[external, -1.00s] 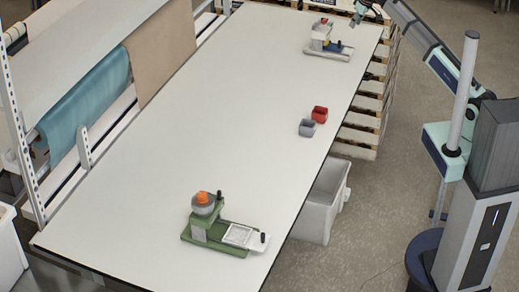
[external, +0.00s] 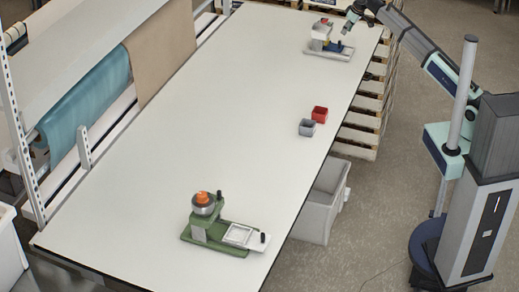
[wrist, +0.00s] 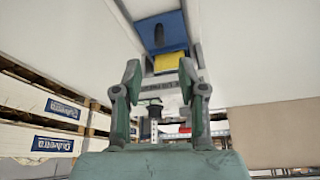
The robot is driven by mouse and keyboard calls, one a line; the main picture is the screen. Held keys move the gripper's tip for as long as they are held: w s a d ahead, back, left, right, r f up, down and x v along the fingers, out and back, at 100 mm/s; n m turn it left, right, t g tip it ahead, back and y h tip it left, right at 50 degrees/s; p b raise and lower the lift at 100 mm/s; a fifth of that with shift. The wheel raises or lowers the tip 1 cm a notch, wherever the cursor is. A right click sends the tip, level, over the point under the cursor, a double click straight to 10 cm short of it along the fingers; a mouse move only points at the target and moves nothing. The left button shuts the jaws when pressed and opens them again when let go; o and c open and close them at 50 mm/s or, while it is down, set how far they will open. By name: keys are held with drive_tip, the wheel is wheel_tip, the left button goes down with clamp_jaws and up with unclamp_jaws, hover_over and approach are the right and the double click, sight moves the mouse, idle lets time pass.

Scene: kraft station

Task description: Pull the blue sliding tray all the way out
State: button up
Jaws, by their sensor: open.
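The blue sliding tray (external: 335,46) is part of the small white and grey station (external: 320,40) at the far end of the table. In the wrist view the tray (wrist: 175,20) shows near the top as a blue plate with a dark upright handle (wrist: 158,35), and a yellow piece (wrist: 167,62) is beside it. My gripper (external: 347,28) is above and to the right of the tray in the external view, apart from it. In the wrist view my gripper (wrist: 160,68) has its two fingers spread with nothing held between them. How far the tray is out is hard to tell.
A green station (external: 215,232) with a white tray stands at the table's near end. A red bin (external: 319,114) and a grey bin (external: 307,128) sit near the right edge. Stacked pallets (external: 362,130) stand beside the table. The middle of the table is clear.

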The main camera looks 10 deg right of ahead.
sight(334, 49)
drive_tip(key=p+x, duration=0.1)
drive_tip(key=x, duration=0.8)
drive_tip(key=shift+f+p, duration=0.3)
drive_tip(key=shift+c, duration=0.3)
clamp_jaws()
